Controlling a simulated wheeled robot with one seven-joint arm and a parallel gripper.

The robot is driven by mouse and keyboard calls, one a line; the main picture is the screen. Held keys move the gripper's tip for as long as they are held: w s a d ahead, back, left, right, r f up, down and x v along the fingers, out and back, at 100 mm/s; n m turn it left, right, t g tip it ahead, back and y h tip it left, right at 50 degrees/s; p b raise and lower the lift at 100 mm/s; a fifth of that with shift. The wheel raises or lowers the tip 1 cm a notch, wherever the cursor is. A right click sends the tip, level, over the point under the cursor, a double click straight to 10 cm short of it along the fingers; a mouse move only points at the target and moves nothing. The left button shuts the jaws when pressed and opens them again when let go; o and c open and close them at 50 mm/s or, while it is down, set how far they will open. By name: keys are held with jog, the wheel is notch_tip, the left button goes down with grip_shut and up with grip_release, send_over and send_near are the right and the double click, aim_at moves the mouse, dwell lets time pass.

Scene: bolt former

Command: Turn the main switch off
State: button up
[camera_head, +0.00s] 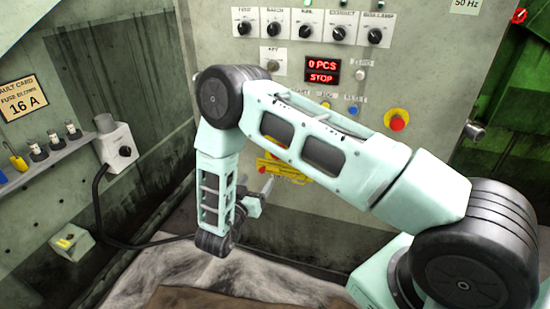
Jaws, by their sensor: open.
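A yellow plate with red parts (269,164) sits low on the grey control panel, largely hidden behind my arm. It may be the main switch, but its label and handle position cannot be read. My gripper (266,187) is small in view, just below and in front of this plate, beside my wrist. Its jaws are open, with nothing visible between them. I cannot tell whether it touches the plate.
The control panel (430,60) carries a row of black knobs, a red display (322,70) reading "0 PCS" and "STOP", and a red emergency button (397,122) on yellow. A grey socket box (115,146) with a black cable is on the left. Crumpled cloth-like material (165,267) lies below.

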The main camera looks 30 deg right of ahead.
aim_at(275, 156)
jog(key=x, duration=1.5)
jog(key=shift+w, duration=0.15)
jog(key=c, duration=1)
